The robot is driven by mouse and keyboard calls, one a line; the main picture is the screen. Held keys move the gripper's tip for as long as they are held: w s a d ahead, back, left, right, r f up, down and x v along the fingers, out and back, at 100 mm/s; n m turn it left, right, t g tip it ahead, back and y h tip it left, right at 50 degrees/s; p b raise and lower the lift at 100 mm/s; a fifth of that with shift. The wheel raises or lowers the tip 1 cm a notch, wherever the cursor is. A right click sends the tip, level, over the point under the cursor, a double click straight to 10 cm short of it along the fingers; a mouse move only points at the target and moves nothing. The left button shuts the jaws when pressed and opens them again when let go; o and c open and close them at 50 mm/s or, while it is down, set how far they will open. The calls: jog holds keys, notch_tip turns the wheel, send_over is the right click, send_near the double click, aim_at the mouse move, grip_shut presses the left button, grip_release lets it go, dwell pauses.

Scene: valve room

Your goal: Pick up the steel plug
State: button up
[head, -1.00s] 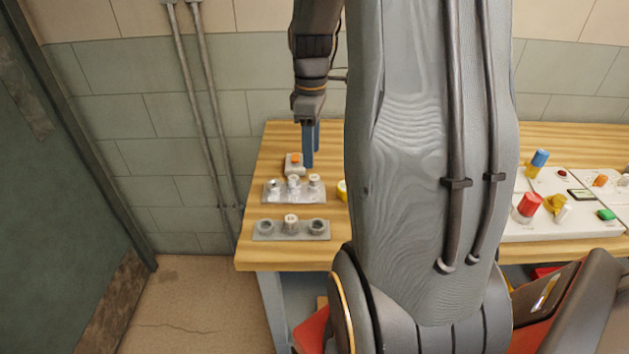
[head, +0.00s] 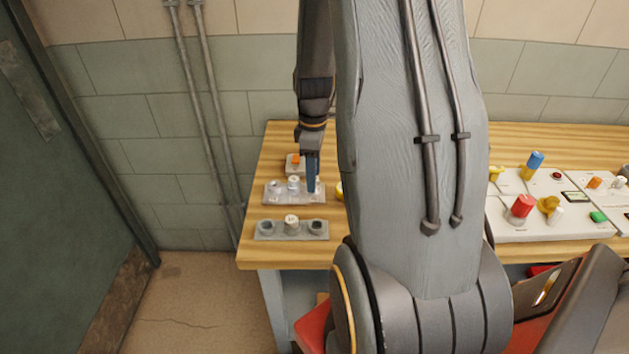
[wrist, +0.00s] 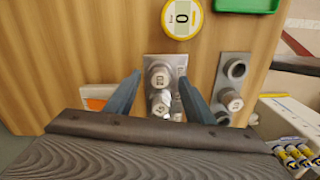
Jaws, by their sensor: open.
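A grey plate (head: 272,199) on the left end of the bench bears several small plugs. In the wrist view the plate (wrist: 153,61) carries a pale-topped plug (wrist: 160,76) and a shiny metallic plug (wrist: 160,104) that looks like the steel one; the lower part of the row is partly hidden by my gripper. In the head view a small shiny plug (head: 275,187) stands at the plate's left end; I cannot tell whether it is the same one. My gripper (head: 313,187) is open and empty above the plate's right part. Its fingers (wrist: 160,95) appear on either side of the row.
A second grey block (head: 263,236) in front has two empty sockets and a pale plug (head: 291,223) between them. An orange-topped switch box (head: 293,168) stands behind the plate. A yellow-rimmed round gauge (wrist: 181,16) lies to the right. A panel (head: 512,234) with coloured knobs is farther right.

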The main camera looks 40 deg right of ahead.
grip_shut()
notch_tip(320, 180, up, 9)
jog(key=b, duration=0.3)
dwell(0.8)
jog(key=shift+f+b, duration=0.7)
jog(key=shift+f, duration=1.35)
jog(key=n+p, duration=0.3)
jog(key=n, duration=0.2)
jog(key=shift+r+p, duration=0.1)
jog(key=shift+p, duration=0.25)
jog(key=shift+n+p, duration=1.25)
jog(key=shift+n, duration=0.75)
